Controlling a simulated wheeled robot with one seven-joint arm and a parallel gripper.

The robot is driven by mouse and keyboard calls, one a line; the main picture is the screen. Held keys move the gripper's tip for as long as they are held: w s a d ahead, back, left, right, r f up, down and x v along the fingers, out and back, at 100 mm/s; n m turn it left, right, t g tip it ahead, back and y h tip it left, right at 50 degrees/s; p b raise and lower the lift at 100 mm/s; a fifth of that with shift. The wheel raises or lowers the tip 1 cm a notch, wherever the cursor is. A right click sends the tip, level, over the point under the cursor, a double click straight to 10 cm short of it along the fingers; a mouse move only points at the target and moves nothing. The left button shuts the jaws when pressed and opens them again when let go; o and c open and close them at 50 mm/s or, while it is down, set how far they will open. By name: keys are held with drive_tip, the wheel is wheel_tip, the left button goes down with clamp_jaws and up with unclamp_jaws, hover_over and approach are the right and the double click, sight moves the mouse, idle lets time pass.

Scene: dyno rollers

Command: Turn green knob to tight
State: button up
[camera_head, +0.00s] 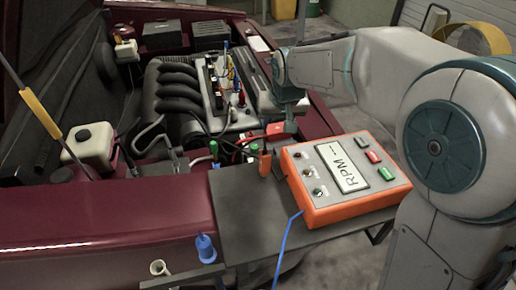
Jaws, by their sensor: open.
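My arm reaches in from the right over the engine bay, and my gripper (290,127) points down at the bay's right edge. It is open, though its fingers are small and hard to make out. A small green-topped part (213,149) stands left of and below my gripper, at the front of the engine bay. Another small green part (265,148) is closer, just below and left of my gripper, among cables. I cannot tell which of these is the green knob, or how tight it is.
A red clamp-like part (274,131) is beside my gripper. An orange RPM box (350,208) with red and green buttons sits on a dark shelf (240,215) at the lower right. A blue part (205,247) stands in front. Cables cross the engine (180,95).

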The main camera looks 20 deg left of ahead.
approach(255, 146)
drive_tip(key=shift+n, duration=0.3)
drive_tip(key=b+x, duration=0.1)
drive_tip(key=x, duration=0.7)
drive_tip(key=shift+f+b, duration=0.15)
drive_tip(key=shift+b, duration=0.25)
drive_tip(key=c, duration=1)
